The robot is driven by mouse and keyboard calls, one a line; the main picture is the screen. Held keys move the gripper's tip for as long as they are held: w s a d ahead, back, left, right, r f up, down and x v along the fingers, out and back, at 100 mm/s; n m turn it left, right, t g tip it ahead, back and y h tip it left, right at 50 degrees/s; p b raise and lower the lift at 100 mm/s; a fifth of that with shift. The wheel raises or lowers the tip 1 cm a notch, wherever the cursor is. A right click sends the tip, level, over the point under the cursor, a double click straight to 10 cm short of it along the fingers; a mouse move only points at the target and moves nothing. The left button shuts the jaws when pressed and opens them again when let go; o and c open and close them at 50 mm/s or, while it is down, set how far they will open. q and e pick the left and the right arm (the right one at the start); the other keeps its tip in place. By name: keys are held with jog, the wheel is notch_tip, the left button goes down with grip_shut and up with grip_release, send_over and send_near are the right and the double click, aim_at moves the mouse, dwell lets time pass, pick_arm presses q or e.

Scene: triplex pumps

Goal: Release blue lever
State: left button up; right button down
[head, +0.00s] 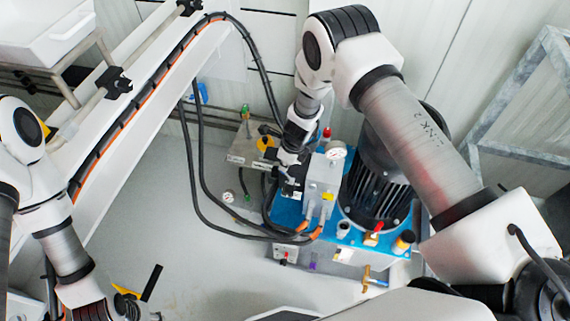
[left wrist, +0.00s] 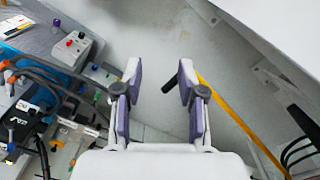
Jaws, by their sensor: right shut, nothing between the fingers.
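The pump unit with a blue top plate (head: 290,215) stands at the centre right of the head view. A small blue piece, perhaps the blue lever (head: 378,283), shows beside a brass fitting at its front right; I cannot be sure it is the lever. My right gripper (head: 287,186) is shut and empty, pointing down beside the grey valve block (head: 322,180). Its fingertips are partly lost against dark hoses. My left gripper (left wrist: 160,82) is open, with nothing between its fingers, over the floor. In the head view it is at the lower left, partly cut off.
A black motor (head: 377,185) and a pressure gauge (head: 336,152) rise close to my right arm. Black hoses (head: 195,170) loop left of the unit. A red-button box (left wrist: 74,44) shows in the left wrist view. A yellow strip (left wrist: 240,125) crosses the grey floor.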

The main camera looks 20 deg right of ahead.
jog(key=shift+s+a+f, duration=0.1)
jog(key=shift+a, duration=0.05)
dwell(0.3)
jog(key=v, duration=1.2)
